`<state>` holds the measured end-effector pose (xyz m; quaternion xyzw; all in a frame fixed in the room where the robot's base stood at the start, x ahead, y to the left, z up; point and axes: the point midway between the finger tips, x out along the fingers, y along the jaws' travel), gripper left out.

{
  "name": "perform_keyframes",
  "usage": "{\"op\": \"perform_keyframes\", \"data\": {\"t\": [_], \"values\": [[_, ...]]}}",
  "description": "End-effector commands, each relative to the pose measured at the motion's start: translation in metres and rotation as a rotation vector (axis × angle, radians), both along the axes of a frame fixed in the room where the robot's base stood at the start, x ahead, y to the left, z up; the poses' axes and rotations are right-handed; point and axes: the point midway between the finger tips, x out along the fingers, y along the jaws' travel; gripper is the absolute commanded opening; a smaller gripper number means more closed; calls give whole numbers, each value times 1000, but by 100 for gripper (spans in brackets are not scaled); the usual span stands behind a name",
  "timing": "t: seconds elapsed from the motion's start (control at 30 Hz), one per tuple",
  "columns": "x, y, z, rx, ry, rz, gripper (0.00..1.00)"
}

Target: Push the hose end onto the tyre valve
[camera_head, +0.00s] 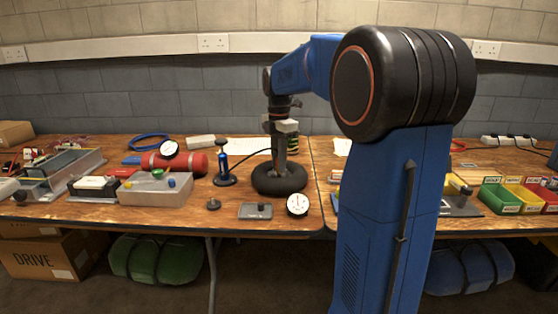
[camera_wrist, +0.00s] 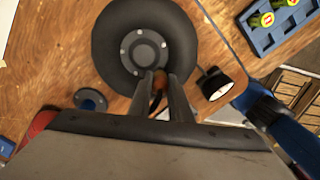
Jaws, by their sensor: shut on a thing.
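The black tyre (camera_head: 279,184) lies flat on the bench; in the wrist view (camera_wrist: 112,50) its grey hub (camera_wrist: 145,52) with several bolts shows. My gripper (camera_head: 280,163) points down over it. Contact between piece and valve cannot be told. A blue pump (camera_head: 222,163) stands left of the tyre, with a thin black hose (camera_head: 250,154) running toward it.
A round dial gauge (camera_head: 298,204) and a small grey plate (camera_head: 256,211) lie in front of the tyre. Coloured bins (camera_head: 500,198) stand far right.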

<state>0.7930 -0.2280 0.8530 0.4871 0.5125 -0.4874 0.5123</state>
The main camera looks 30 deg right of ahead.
Motion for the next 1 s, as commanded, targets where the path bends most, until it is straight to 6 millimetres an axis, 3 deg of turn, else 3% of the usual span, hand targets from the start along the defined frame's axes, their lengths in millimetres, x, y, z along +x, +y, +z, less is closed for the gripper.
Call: {"op": "perform_keyframes", "data": {"t": [0.27,0.3,0.37,0.77,1.0], "values": [[0,0,-5,0,1,0,0],[0,0,-4,0,1,0,25],[0,0,-4,0,1,0,39],[0,0,1,0,-1,0,40],[1,0,37,-1,-3,0,40]]}}
